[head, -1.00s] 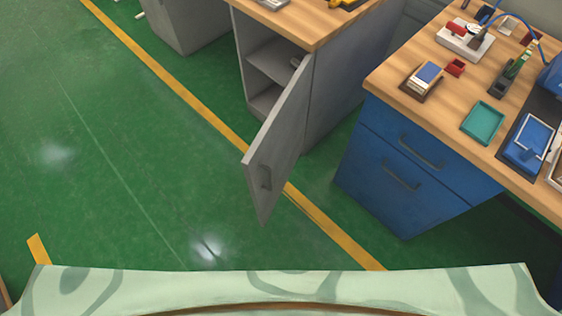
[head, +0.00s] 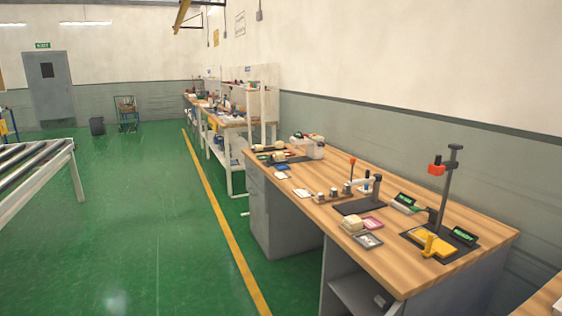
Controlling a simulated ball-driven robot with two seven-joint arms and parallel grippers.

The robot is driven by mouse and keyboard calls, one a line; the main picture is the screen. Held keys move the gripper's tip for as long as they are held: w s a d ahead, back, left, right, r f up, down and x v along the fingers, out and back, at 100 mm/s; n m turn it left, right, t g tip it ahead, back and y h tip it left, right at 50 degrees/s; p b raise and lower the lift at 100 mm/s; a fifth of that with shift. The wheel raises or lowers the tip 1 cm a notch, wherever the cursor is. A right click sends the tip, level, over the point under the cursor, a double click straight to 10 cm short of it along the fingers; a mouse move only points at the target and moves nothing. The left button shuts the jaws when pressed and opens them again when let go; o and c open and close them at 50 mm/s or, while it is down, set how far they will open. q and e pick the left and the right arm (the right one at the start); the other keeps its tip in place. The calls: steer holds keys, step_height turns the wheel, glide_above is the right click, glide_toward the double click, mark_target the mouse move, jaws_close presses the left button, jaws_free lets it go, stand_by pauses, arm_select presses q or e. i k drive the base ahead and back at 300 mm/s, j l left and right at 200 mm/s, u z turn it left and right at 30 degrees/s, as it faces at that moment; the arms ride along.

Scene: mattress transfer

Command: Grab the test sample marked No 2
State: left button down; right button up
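No label reading No 2 can be made out in the head view. A small cream block (head: 353,223) sits near the front edge of the nearest wooden workbench (head: 330,178). Beside it lie a pink-red tray (head: 372,223) and a dark-framed flat piece (head: 367,241). A yellow piece (head: 434,243) lies on the dark base of a test stand (head: 446,190) at the bench's right end. I cannot tell which of these, if any, is the sample. Neither of my grippers is in view.
A lever press (head: 358,196) stands mid-bench, with small pale items toward the far end. More workbenches (head: 222,115) line the wall beyond. A roller conveyor (head: 38,170) is at the left. The green floor (head: 150,220) between is clear, with a yellow line (head: 219,213).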

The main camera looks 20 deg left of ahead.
mark_target(279, 156)
steer(key=j+u, duration=0.1)
steer(key=u, duration=0.15)
steer(key=i+j+u, duration=0.4)
steer(key=j, duration=0.4)
steer(key=i+j+u, duration=0.35)
steer(key=i+j, duration=0.25)
steer(key=i+j+u, duration=0.4)
steer(key=i+j, duration=0.2)
steer(key=i, duration=0.75)
steer(key=i+j+z, duration=0.1)
steer(key=i, duration=0.7)
steer(key=i+j, duration=0.15)
steer(key=i, duration=0.6)
steer(key=i+z, duration=0.45)
steer(key=i+j+z, duration=0.15)
steer(key=i+z, duration=0.3)
steer(key=i+j+z, duration=0.3)
steer(key=i+z, duration=0.15)
